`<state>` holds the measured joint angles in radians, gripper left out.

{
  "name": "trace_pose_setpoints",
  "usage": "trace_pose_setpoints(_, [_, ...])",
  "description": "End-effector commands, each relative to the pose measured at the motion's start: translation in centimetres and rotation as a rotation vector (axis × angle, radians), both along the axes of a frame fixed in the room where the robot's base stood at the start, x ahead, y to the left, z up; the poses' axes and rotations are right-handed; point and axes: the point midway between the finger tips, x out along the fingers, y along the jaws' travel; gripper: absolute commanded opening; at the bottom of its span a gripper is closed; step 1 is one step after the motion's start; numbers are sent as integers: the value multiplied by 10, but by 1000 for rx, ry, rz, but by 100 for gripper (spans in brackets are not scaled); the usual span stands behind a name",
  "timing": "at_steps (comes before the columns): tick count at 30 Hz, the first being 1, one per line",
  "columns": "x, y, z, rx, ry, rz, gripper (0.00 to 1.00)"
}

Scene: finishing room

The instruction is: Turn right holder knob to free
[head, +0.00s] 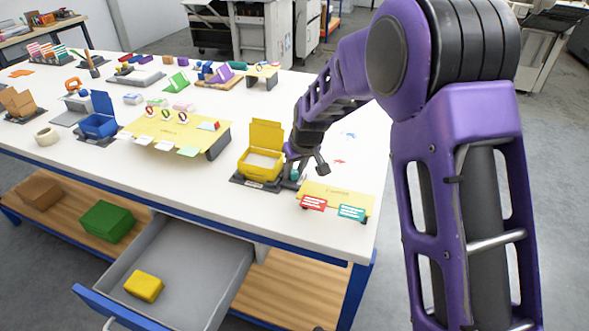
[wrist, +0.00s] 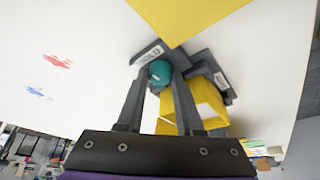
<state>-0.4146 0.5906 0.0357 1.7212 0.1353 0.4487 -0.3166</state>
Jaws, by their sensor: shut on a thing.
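A round teal knob (wrist: 160,71) sits on a dark holder base (wrist: 148,54) that carries a small white label. My gripper (wrist: 160,78) is shut on the knob, with a finger on each side of it. In the head view the knob (head: 295,175) shows small beside my gripper (head: 302,166), at the right side of the yellow box. The yellow box (head: 259,171) has its lid (head: 266,135) raised and stands in the dark holder. The box also shows in the wrist view (wrist: 207,104). The knob's exact turn angle cannot be told.
A yellow board (head: 335,194) with a red card (head: 313,203) and a teal card (head: 352,212) lies close at the right. A blue open box (head: 98,122) and another yellow board (head: 175,131) stand to the left. An open drawer (head: 190,270) holds a yellow block (head: 144,286).

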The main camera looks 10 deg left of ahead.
Motion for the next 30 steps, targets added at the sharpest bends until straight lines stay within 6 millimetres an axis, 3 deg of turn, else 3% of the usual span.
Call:
trace_pose_setpoints(14, [2, -2, -1, 3, -1, 142, 0])
trace_pose_setpoints(30, [5, -3, 1, 3, -1, 638, 0])
